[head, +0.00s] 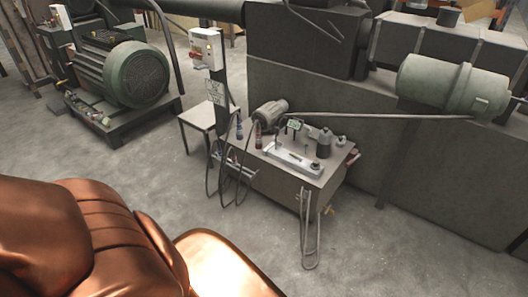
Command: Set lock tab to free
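I cannot make out the lock tab in the head view; any such part is too small to tell at this distance. A grey metal cabinet (318,181) stands near the middle. On its top lies a long pale fixture (291,158) with small dark details. A small green label or display (294,125) stands behind the fixture. My gripper is not in view, so its state and place do not show.
A motor (270,112), dark bottle-like cylinder (324,143) and hoses (309,230) are at the cabinet. A post with a switch box (206,48) stands at its left. Large machinery (430,150) backs it. Concrete floor (390,265) is open in front.

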